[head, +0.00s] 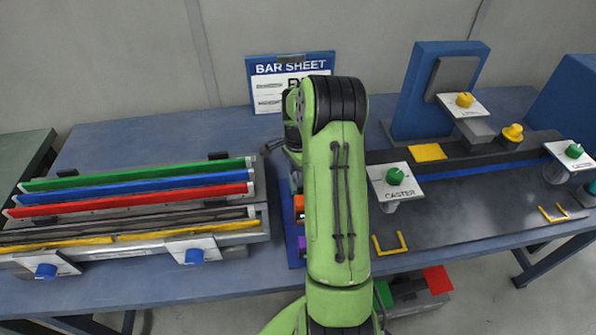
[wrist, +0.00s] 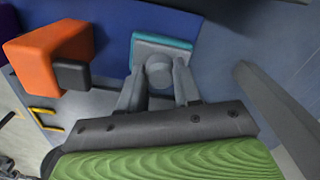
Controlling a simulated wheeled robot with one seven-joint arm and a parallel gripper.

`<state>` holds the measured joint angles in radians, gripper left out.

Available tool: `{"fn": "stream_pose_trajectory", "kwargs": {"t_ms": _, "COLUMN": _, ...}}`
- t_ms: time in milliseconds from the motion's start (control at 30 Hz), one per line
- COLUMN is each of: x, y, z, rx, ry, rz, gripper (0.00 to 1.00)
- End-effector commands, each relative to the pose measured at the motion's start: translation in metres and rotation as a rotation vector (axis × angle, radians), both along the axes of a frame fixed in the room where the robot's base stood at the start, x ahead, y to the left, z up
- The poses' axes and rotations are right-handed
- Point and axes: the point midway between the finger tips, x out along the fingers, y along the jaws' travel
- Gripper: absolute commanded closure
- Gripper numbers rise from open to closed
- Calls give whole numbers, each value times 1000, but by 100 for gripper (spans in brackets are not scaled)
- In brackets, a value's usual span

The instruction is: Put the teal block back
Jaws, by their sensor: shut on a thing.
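The teal block (wrist: 163,46) shows in the wrist view as a grey-faced block with a teal edge and a round grey knob. My gripper (wrist: 159,88) has a finger on each side of the knob and is shut on it. The block lies over or against a blue surface (wrist: 120,25); I cannot tell whether it touches it.
An orange block (wrist: 45,55) with a dark knob is left of the teal block. A yellow bracket (wrist: 45,118) lies below it. In the head view, coloured bars (head: 135,195) fill the bench's left side; a dark rail (head: 465,150) with clamps is right.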

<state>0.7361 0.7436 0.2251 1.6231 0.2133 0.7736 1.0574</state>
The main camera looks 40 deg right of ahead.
Motion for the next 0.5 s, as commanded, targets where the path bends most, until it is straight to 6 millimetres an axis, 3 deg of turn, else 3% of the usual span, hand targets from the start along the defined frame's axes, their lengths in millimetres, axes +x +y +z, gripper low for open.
{"fn": "stream_pose_trajectory", "kwargs": {"t_ms": 33, "x": -1, "y": 0, "z": -1, "rx": 2, "ry": 3, "rz": 0, "gripper": 96}}
{"fn": "stream_pose_trajectory", "kwargs": {"t_ms": 67, "x": -1, "y": 1, "z": -1, "rx": 3, "ry": 4, "rz": 0, "gripper": 64}}
{"fn": "stream_pose_trajectory", "kwargs": {"t_ms": 233, "x": -1, "y": 0, "z": -1, "rx": 2, "ry": 3, "rz": 0, "gripper": 38}}
{"fn": "stream_pose_trajectory", "kwargs": {"t_ms": 500, "x": -1, "y": 0, "z": 0, "rx": 1, "ry": 2, "rz": 0, "gripper": 38}}
